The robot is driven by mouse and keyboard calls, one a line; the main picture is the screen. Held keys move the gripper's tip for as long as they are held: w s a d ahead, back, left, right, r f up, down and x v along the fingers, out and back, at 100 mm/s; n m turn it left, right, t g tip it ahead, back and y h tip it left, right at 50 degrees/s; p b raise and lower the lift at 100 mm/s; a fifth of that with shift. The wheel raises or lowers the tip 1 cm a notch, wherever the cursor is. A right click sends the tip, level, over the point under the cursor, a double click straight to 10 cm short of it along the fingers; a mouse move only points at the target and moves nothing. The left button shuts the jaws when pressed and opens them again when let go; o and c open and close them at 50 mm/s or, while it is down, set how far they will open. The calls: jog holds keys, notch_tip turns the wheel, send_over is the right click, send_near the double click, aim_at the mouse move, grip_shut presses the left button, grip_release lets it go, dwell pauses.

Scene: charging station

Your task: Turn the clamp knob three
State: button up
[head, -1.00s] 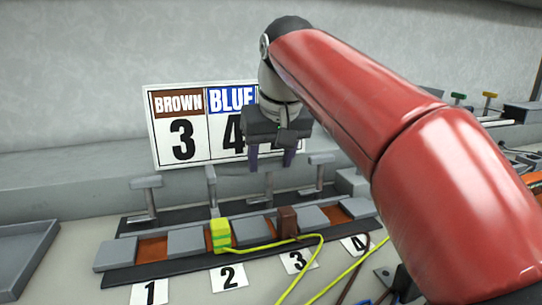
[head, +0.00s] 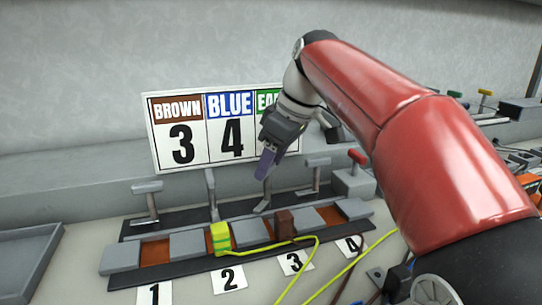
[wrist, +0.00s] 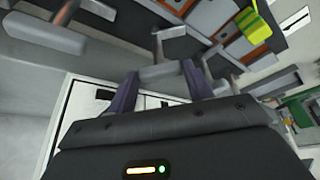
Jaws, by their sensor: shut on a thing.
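Clamp knob three (head: 264,196) is a grey T-shaped handle on a slim stem, third from the left behind the terminal row. My gripper (head: 266,165) has dark purple fingers and is shut on its crossbar, which hides the top of the knob in the head view. In the wrist view the grey crossbar (wrist: 160,73) sits between the two fingers of my gripper (wrist: 160,88). The gripper is turned, with one finger nearer the head camera. A brown connector (head: 285,224) sits in the row by the number 3 label (head: 296,262).
Neighbouring T-handles two (head: 211,182) and four (head: 317,164) stand close on either side. A yellow-green connector (head: 220,238) sits near label 2, with cables trailing forward. A sign (head: 208,128) stands behind. A grey tray (head: 25,262) lies at left.

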jog(key=n, duration=0.2)
jog(key=n+g, duration=0.2)
jog(key=n, duration=0.1)
jog(key=shift+w+n+y, duration=0.3)
jog(key=shift+y, duration=0.1)
dwell(0.4)
jog(key=o, duration=1)
jog(key=shift+d+r, duration=0.1)
jog(key=d+r, duration=0.1)
jog(key=d, duration=0.3)
jog(key=d+r, duration=0.2)
jog(key=d, duration=0.3)
jog(key=d+r, duration=0.1)
jog(key=d, duration=0.4)
jog(key=shift+w+r, duration=0.2)
jog(key=shift+a, duration=0.1)
